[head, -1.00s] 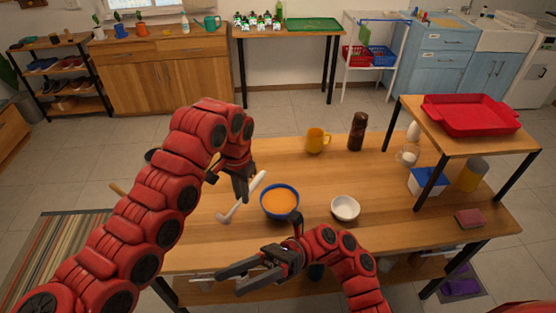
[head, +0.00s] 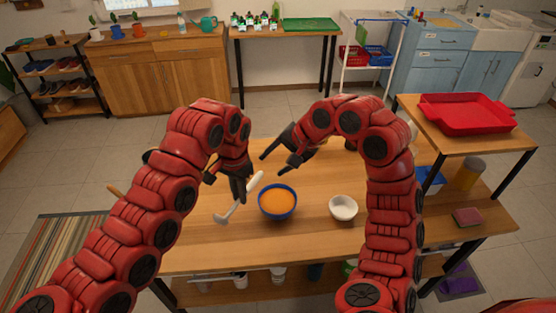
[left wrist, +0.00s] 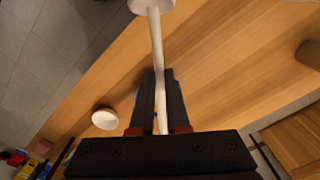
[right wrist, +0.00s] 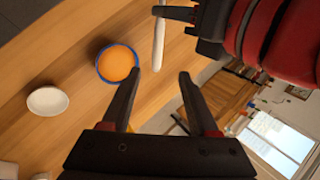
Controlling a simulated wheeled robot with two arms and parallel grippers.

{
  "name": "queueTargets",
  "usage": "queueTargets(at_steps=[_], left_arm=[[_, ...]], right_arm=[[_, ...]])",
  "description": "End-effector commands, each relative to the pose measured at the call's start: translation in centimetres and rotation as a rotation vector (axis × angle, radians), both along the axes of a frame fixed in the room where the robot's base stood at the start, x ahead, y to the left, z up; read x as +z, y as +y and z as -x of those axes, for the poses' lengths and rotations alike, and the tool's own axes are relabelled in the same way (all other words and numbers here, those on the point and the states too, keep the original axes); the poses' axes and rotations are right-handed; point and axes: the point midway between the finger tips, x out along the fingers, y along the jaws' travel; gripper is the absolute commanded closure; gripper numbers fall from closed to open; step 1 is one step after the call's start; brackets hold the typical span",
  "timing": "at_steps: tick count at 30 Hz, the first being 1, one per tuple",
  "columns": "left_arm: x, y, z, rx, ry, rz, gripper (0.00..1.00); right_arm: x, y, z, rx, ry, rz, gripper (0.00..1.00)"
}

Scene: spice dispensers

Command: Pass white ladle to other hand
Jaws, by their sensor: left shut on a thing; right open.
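The white ladle (head: 254,185) is held above the wooden table by my left gripper (head: 242,198), which is shut on its handle. Its cup end points down left and the free handle end up right in the head view. The ladle's handle runs between the fingers in the left wrist view (left wrist: 156,45). My right gripper (head: 272,164) is open and empty, just above and right of the handle's free end in the head view. In the right wrist view the handle (right wrist: 158,48) lies beyond the open fingers (right wrist: 160,74), not between them.
A blue bowl of orange soup (head: 277,201) stands just right of the ladle. A white bowl (head: 343,207) stands further right. A small raised shelf with a red tray (head: 465,113) is at the right. The table's front left is clear.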

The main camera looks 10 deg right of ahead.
Motion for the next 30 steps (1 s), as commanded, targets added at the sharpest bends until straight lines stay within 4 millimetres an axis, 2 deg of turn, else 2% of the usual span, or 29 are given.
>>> queueTargets(at_steps=[9,15,21,28,29,30], left_arm=[[0.0,0.0,0.0,0.0,0.0,0.0,1.0],[0.0,0.0,0.0,0.0,0.0,0.0,1.0],[0.0,0.0,0.0,0.0,0.0,0.0,1.0],[0.0,0.0,0.0,0.0,0.0,0.0,1.0],[0.0,0.0,0.0,0.0,0.0,0.0,1.0],[0.0,0.0,0.0,0.0,0.0,0.0,1.0]], right_arm=[[-5.4,3.1,-1.8,0.003,0.009,-0.003,0.39],[-7.7,4.5,-2.9,0.002,0.003,-0.004,0.39],[-8.7,5.0,-3.3,0.001,0.004,-0.003,0.39],[-8.8,5.0,-3.3,0.0,0.002,-0.003,0.39],[-8.8,5.0,-3.3,0.0,0.002,-0.003,0.41],[-8.7,5.0,-3.3,0.0,0.002,-0.003,0.48]])
